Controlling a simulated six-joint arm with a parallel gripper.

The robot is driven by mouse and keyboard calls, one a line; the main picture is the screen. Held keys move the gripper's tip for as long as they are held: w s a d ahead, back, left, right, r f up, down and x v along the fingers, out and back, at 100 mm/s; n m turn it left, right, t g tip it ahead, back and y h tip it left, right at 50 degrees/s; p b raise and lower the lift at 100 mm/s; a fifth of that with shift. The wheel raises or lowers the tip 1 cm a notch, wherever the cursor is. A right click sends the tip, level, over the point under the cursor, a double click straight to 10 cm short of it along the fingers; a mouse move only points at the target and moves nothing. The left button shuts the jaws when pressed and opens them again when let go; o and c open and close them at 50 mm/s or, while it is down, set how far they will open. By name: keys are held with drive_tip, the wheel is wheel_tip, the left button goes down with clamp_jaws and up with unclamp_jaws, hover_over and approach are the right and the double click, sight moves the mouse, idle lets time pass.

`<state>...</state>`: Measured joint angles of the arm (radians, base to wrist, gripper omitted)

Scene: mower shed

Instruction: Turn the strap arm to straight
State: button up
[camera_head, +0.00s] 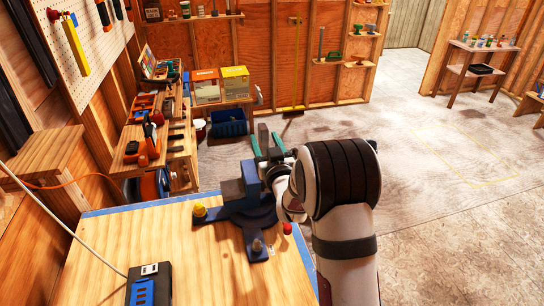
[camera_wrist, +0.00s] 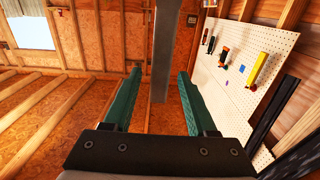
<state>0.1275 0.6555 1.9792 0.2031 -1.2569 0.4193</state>
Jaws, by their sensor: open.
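A plain grey metal bar, which looks like the strap arm, shows in the head view (camera_head: 262,138) beyond the blue vise (camera_head: 232,190). In the wrist view the bar (camera_wrist: 164,45) comes down from the top edge and ends between the fingers. My gripper (camera_head: 265,142) has two green fingers and is open. In the wrist view my gripper (camera_wrist: 160,74) has one finger on each side of the bar, with a gap visible on both sides. How the bar joins the vise is hidden by my wrist and arm.
Shelves with tools (camera_head: 150,140) stand at the left. The floor (camera_head: 440,150) at the right is clear.

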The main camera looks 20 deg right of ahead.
drive_tip(key=s, duration=1)
drive_tip(key=shift+s, duration=0.2)
drive_tip(key=s+a+f+m+g+y, duration=0.1)
drive_tip(key=s+a+g, duration=0.3)
drive_tip(key=s+g, duration=0.5)
drive_tip(key=s+a+f+m+g, duration=0.2)
drive_tip(key=s+g, duration=0.7)
drive_tip(key=s, duration=1.8)
drive_tip(key=a+m, duration=0.2)
drive_tip(key=shift+m+y, duration=0.3)
drive_tip(key=shift+y, duration=0.1)
drive_tip(key=shift+o, duration=0.3)
drive_tip(key=shift+w, duration=0.15)
